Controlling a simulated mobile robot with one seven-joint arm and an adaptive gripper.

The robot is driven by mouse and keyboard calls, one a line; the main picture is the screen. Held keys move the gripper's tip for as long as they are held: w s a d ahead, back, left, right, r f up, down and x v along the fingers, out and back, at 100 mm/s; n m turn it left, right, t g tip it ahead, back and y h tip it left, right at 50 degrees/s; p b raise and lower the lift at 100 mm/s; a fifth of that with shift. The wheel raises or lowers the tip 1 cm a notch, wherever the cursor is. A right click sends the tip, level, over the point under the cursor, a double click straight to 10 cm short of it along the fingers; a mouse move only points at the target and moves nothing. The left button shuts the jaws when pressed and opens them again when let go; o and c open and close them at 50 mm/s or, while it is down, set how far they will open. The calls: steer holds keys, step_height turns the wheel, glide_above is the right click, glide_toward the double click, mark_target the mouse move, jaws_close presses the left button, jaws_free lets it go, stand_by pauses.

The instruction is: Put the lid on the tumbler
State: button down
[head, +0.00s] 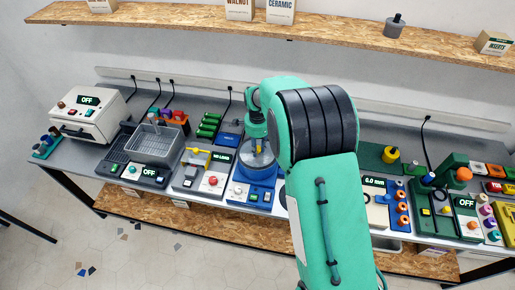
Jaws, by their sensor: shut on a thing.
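The tumbler (258,172) is a blue machine on the bench near the middle of the head view, with buttons on its front. A round grey lid (254,162) shows at the tumbler's top, below my gripper. My gripper (258,147) points down over the tumbler, small and partly hidden by my own teal wrist and arm. It is shut on the lid. I cannot tell whether the lid touches the tumbler's rim or is held just above it. The right side of the tumbler is partly covered by my arm.
A scale (213,181) stands close left of the tumbler. Farther left are a grey basket (153,145) and a white oven-like box (87,116). Right of my arm, a green press (440,185) and several coloured spools crowd the bench. A wooden shelf (190,21) runs above.

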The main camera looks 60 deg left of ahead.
mark_target(258, 147)
steer(key=shift+f, duration=0.5)
steer(key=c, duration=1.4)
jaws_free()
steer(key=shift+r, duration=0.1)
step_height(258, 147, up, 12)
steer(key=shift+f, duration=0.1)
